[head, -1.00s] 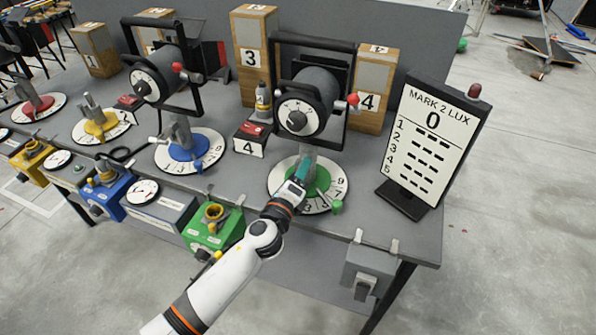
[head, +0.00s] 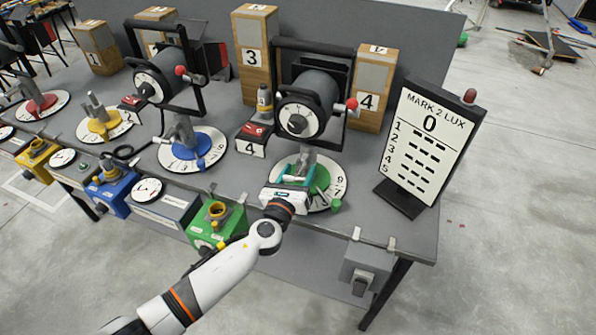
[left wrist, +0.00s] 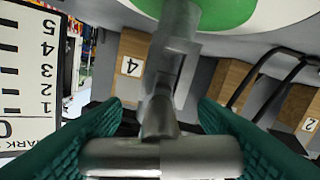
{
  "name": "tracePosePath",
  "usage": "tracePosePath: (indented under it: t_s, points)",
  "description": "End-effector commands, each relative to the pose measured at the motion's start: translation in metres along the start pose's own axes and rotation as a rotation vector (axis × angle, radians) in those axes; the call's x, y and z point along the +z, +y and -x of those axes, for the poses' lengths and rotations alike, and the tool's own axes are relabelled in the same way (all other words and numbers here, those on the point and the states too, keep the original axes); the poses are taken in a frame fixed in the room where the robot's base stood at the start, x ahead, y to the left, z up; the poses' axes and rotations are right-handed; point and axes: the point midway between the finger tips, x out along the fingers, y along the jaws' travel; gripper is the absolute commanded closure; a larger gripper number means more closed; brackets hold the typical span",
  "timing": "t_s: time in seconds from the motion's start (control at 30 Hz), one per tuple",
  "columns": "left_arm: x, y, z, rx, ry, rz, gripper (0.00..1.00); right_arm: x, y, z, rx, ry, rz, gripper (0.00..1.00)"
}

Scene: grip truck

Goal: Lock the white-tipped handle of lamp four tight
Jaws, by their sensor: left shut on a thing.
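Lamp four (head: 305,103) is a dark drum with a white dial, hung in a black yoke. A red ball knob (head: 352,103) sits at its right side. Below it, a grey metal post with a clamp (head: 305,163) rises from a green-centred numbered disc (head: 322,180). My left gripper (head: 297,180) has teal fingers and is turned sideways low at this post. In the left wrist view, its fingers are shut on a grey metal T-shaped bar (left wrist: 160,157), with the post (left wrist: 172,50) beyond. I cannot make out a white tip. My right gripper is not in view.
The Mark 2 Lux board (head: 430,140) stands to the right, reading 0. A red box labelled 4 (head: 254,138) and the green box (head: 216,225) are to the left. Wooden block 4 (head: 368,95) stands behind. A grey box (head: 364,270) hangs at the table's front edge.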

Motion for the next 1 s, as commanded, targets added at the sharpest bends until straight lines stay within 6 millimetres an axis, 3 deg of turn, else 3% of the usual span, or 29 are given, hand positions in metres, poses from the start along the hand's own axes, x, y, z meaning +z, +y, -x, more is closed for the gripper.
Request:
tracePosePath:
  t_s: [0.73,0.77,0.8,0.87,1.0]
  points:
    - [0.0012,-0.0002,0.0003,0.000,-0.002,-0.084,0.68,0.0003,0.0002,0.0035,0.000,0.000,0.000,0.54]
    - [0.0013,-0.0002,0.0003,0.000,-0.002,-0.084,0.41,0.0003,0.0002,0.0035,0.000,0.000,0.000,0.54]
    - [0.0012,-0.0002,0.0003,0.000,-0.002,-0.084,0.34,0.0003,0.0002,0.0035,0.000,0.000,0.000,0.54]
    - [0.0011,-0.0002,0.0003,0.000,-0.002,-0.083,0.24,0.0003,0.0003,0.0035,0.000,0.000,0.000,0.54]
    - [0.0008,-0.0002,0.0002,0.000,-0.001,-0.083,0.24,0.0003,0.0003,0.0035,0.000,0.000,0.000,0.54]
